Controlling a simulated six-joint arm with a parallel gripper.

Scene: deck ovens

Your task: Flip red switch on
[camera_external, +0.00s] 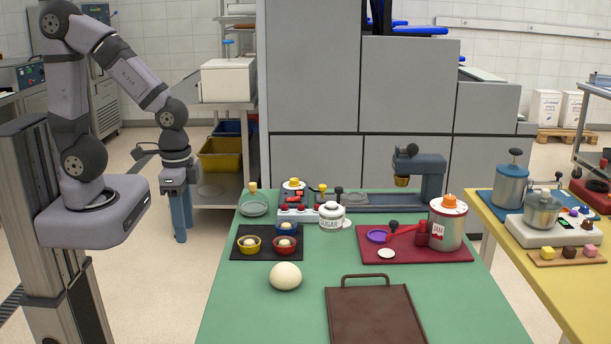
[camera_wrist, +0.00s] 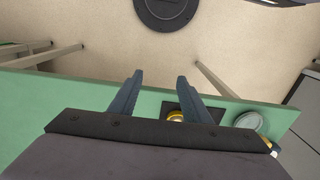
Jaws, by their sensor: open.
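My gripper (camera_external: 180,238) hangs fingers down beyond the table's left edge, well left of the box. In the wrist view, my gripper (camera_wrist: 158,80) has its two fingers apart with nothing between them.
A black mat (camera_external: 240,254) holds several small bowls, with a pale dough ball (camera_external: 286,276) in front. A red board (camera_external: 375,253) carries a jam can (camera_external: 446,222). A brown board (camera_external: 373,316) lies at the front. The green table (camera_external: 240,310) is clear at front left.

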